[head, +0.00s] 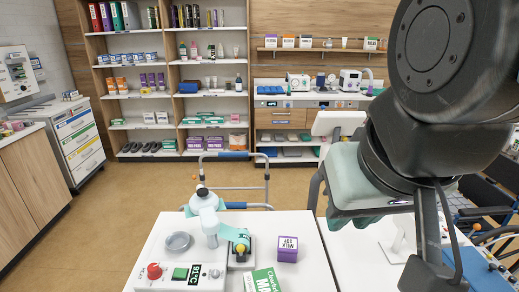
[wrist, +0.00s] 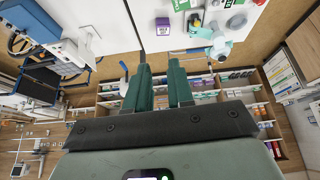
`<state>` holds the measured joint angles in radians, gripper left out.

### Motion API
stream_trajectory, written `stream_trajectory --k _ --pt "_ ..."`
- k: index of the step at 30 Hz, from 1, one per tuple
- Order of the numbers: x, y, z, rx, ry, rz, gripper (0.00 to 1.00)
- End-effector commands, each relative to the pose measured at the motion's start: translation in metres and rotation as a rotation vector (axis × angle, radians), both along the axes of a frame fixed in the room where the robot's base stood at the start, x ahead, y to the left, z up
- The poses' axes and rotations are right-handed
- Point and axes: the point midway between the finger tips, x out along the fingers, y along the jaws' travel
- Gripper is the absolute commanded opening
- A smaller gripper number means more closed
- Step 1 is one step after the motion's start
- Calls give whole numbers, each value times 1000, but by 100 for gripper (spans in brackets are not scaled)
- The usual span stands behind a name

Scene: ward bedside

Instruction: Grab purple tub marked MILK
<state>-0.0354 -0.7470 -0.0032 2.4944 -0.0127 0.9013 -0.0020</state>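The purple tub marked MILK (head: 288,254) is a small box with a white labelled top. It stands on the white table near the front middle in the head view.
A green-and-white carton (head: 263,281) lies close to the tub's front left. A pale device with a jointed arm (head: 207,205), a grey round dish (head: 178,242) and a panel with a red knob (head: 154,271) stand left. The white table (head: 310,270) is bare right of the tub.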

Motion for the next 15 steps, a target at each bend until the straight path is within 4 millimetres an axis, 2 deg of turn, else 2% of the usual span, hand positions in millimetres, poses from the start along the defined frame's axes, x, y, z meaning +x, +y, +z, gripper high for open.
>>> stream_trajectory --k 1,12,14,15 --pt "0 0 0 0 0 0 31" --pt "0 0 0 0 0 0 87" --pt "0 0 0 0 0 0 96" --pt "0 0 0 0 0 0 98"
